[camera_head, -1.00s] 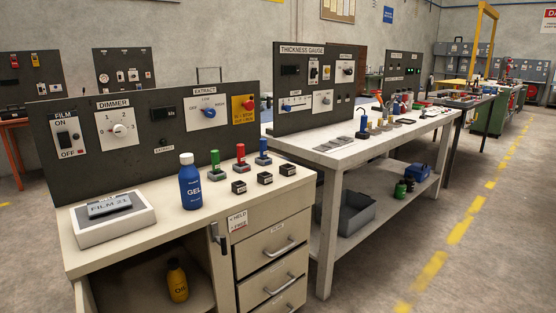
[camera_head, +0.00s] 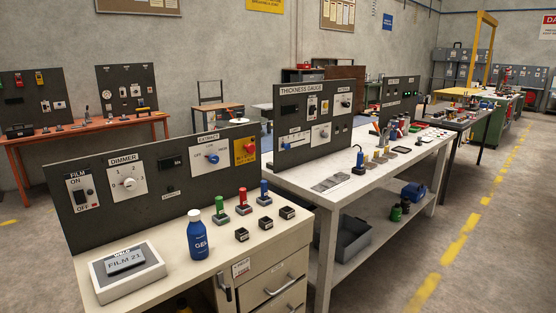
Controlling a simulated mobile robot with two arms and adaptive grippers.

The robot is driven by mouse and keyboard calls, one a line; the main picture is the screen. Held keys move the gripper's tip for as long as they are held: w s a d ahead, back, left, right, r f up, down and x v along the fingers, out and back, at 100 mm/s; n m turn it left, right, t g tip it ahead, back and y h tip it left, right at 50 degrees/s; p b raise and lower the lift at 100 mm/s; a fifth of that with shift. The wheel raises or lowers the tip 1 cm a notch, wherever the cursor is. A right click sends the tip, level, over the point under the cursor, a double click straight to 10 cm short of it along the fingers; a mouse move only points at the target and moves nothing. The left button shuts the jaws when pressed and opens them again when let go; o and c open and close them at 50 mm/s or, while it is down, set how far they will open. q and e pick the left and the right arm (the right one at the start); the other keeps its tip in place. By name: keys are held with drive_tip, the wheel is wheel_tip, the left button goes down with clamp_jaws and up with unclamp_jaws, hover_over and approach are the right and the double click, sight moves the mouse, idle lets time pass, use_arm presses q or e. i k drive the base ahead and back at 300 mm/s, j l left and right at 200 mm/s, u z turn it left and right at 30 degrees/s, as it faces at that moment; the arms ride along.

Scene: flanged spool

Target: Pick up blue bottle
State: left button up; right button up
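The blue bottle (camera_head: 197,236) stands upright on the light bench top in the head view. Neither of my grippers is in view.
A dark control panel (camera_head: 160,192) stands behind the bottle. Green, red and blue handled stamps (camera_head: 242,203) and small black blocks (camera_head: 264,223) sit to the right. A longer white bench (camera_head: 345,180) stands further right. The floor at right is clear.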

sight(196, 231)
drive_tip(key=j+u, duration=0.4)
drive_tip(key=j, duration=1)
drive_tip(key=i, duration=0.1)
